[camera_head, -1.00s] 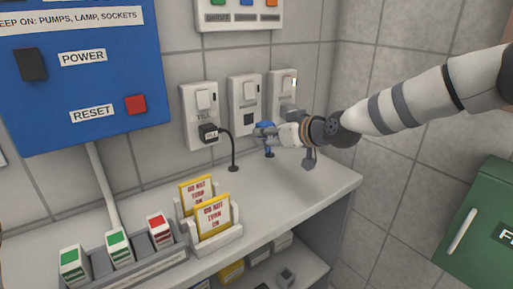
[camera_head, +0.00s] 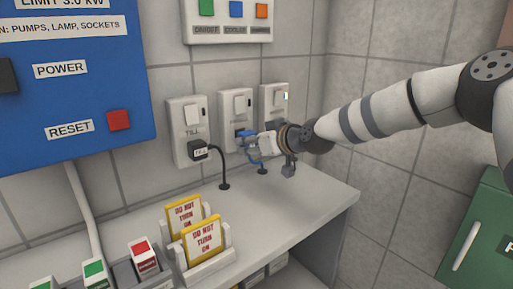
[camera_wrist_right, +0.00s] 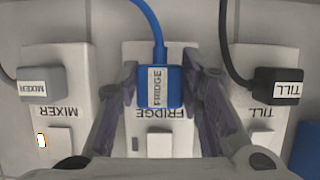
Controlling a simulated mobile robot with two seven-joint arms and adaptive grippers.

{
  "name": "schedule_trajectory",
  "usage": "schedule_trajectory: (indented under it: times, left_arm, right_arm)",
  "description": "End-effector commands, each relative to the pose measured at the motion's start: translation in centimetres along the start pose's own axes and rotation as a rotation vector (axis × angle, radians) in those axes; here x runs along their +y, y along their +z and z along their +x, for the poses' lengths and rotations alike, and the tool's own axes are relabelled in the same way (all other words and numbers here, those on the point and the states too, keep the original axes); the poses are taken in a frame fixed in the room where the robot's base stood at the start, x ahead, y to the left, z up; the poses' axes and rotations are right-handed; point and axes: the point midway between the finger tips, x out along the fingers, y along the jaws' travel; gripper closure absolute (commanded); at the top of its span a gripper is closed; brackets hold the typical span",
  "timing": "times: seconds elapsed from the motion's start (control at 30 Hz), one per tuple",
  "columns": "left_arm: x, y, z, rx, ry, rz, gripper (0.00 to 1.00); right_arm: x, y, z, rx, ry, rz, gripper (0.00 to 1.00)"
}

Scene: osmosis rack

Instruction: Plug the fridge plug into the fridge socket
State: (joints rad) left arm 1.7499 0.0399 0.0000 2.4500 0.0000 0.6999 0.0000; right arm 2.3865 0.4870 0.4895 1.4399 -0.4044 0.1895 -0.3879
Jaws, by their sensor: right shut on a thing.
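The blue fridge plug (camera_head: 243,134), labelled FRIDGE on top in the right wrist view (camera_wrist_right: 158,88), is at the lower part of the fridge socket (camera_head: 236,108). It covers the outlet area of the white FRIDGE plate in the wrist view (camera_wrist_right: 157,118); I cannot tell whether it is fully seated. My right gripper (camera_head: 249,140) is shut on the plug, with a finger on each side in the wrist view (camera_wrist_right: 164,84). The plug's blue cord runs down to the counter. My left gripper is not in view.
The till socket (camera_head: 186,115) with its black plug (camera_head: 198,150) is to the left. The mixer socket (camera_head: 275,98) is to the right, with a grey plug (camera_wrist_right: 41,84). Yellow DO NOT TURN ON cards (camera_head: 186,213) stand on the counter (camera_head: 300,205), whose right part is clear.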

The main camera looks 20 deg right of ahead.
Motion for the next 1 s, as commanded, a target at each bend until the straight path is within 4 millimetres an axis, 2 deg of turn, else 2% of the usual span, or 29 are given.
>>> schedule_trajectory:
  times: [0.17, 1.0]
  left_arm:
    - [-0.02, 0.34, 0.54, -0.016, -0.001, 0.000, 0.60]
    - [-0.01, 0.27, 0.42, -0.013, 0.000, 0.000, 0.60]
  right_arm:
    - [-0.01, -0.32, 0.65, 0.002, 0.000, 0.001, 0.90]
    - [-0.03, -0.52, 0.60, 0.004, 0.000, 0.000, 0.90]
